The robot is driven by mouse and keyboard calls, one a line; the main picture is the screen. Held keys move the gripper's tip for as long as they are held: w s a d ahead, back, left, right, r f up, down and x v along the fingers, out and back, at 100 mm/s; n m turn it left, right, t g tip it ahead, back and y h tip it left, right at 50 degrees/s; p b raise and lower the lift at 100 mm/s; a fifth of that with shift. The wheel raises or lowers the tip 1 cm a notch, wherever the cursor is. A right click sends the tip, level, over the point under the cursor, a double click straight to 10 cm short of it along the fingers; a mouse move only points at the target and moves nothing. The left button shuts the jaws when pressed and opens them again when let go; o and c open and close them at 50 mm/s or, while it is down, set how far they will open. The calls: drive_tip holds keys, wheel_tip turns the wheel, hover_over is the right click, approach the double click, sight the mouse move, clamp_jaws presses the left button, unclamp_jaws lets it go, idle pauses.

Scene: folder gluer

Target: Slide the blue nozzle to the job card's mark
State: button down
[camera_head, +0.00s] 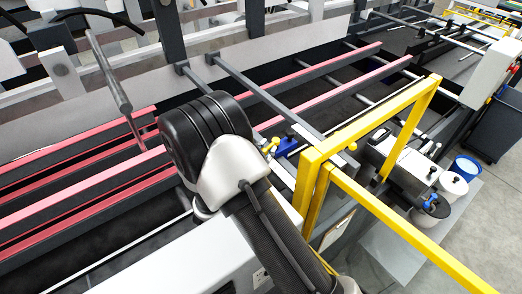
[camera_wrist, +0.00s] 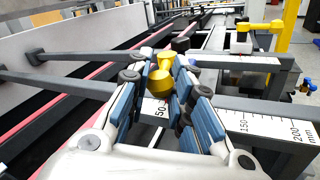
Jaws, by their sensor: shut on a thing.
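My gripper (camera_wrist: 164,76) is shut on a yellow knob (camera_wrist: 158,82) above a grey crossbar in the wrist view. A second yellow piece (camera_wrist: 166,60) shows just behind that knob. In the head view, a small blue part (camera_head: 287,146), which looks like the blue nozzle, sits right beside the yellow pieces (camera_head: 274,142). My wrist hides most of the gripper there, and the blue finger pads make the nozzle's outline hard to tell. A millimetre scale (camera_wrist: 262,124) runs along the crossbar; 50 shows by the fingers, 150 and 200 to the right. I cannot read a job card.
A yellow frame (camera_head: 372,125) rises right of my gripper. A second crossbar (camera_wrist: 250,62) with a scale lies beyond. Red-topped rails (camera_head: 325,105) run under the bars. A blue fitting (camera_wrist: 308,87) is at the far right. White containers (camera_head: 453,186) stand on the floor side.

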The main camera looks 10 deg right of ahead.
drive_tip(key=shift+s+y, duration=0.1)
drive_tip(key=shift+y, duration=0.2)
drive_tip(key=c, duration=1.4)
unclamp_jaws()
drive_tip(key=v, duration=0.7)
drive_tip(key=shift+s+a+f, duration=0.1)
drive_tip(key=shift+s+a, duration=0.05)
drive_tip(key=shift+s, duration=0.1)
drive_tip(key=shift+c, duration=0.3)
